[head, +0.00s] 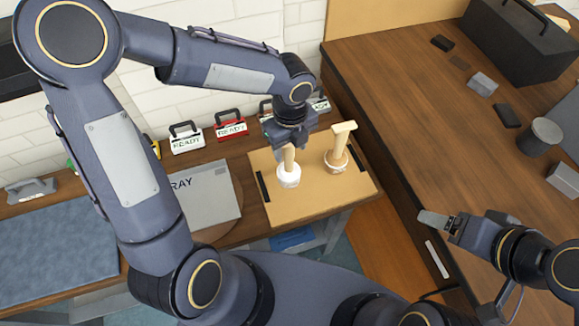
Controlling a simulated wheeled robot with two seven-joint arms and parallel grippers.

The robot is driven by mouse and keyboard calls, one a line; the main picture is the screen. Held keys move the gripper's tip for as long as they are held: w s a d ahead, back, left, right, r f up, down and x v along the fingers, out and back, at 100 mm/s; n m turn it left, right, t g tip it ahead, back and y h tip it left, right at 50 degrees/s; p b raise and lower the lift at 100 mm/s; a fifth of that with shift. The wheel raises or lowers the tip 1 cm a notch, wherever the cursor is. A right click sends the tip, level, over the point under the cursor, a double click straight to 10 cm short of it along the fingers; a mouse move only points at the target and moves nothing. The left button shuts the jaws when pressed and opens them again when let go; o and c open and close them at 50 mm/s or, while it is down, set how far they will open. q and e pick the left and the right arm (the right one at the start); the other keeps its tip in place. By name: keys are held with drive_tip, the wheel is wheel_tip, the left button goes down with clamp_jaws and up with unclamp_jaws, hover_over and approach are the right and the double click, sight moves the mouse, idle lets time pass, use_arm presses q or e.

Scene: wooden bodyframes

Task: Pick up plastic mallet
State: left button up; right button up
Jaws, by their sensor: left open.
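A mallet with a white head (288,176) and a pale wooden handle stands upright, head down, on the left part of a tan tray (300,209). A second mallet with a brownish head (336,163) and a pale handle stands to its right on the same tray. The white head looks like plastic. My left gripper (290,148) points down at the top of the white-headed mallet's handle and is open. It hides the handle's top, so I cannot tell whether it touches it. My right gripper (438,221) is over the right bench's near edge, away from both mallets.
Labelled carriers with black handles, one white (187,140) and one red (231,127), stand along the wall behind. A grey box (203,200) lies left of the tray. The right bench (400,105) holds a black toolbox (520,42), a dark cylinder (540,136) and small blocks.

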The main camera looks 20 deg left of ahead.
sight(290, 154)
use_arm(q)
wheel_tip(290, 154, down, 3)
drive_tip(key=shift+a+f, duration=0.1)
drive_tip(key=shift+f, duration=0.05)
drive_tip(key=shift+c, duration=0.3)
drive_tip(key=c, duration=1)
drive_tip(key=shift+r, duration=0.2)
